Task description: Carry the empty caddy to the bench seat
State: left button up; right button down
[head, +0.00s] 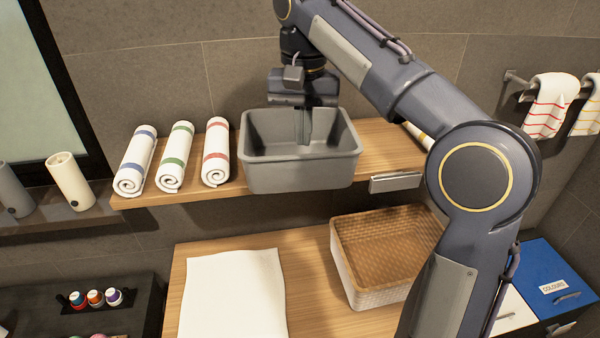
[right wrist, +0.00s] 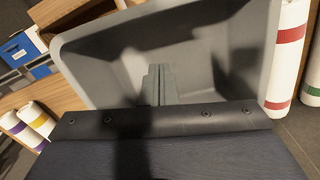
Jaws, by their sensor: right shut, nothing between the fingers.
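The empty grey caddy (head: 300,178) stands upright on the wooden wall shelf, to the right of the rolled towels. It also fills the upper middle of the right wrist view (right wrist: 90,62), with bare inner walls and nothing inside. My right gripper (head: 303,138) points down into the caddy from its back side. Its fingers (right wrist: 158,84) are closed together with nothing between them. I cannot tell whether they touch the caddy. A lower wooden surface (head: 305,270), perhaps the bench seat, lies below the shelf. My left gripper is not in view.
Rolled towels with blue (head: 136,162), green (head: 175,158) and red (head: 216,152) stripes lie left of the caddy. A white cloth (head: 233,295) and a woven basket (head: 385,255) occupy the lower wooden surface, with a bare strip between them. My right arm hides part of the right side.

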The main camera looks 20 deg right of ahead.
aim_at(301, 183)
notch_tip(301, 183, down, 6)
jog(key=shift+s+d+r, duration=0.1)
jog(key=shift+s+r, duration=0.05)
jog(key=s, duration=0.1)
jog(key=s+a, duration=0.1)
jog(key=s, duration=0.1)
jog(key=shift+a+r, duration=0.3)
jog(key=shift+a, duration=0.1)
jog(key=shift+s+a, duration=0.1)
jog(key=shift+s, duration=0.05)
jog(key=shift+f, duration=0.1)
jog(key=shift+s+a, duration=0.55)
jog(key=shift+s, duration=0.35)
jog(key=shift+w, duration=0.1)
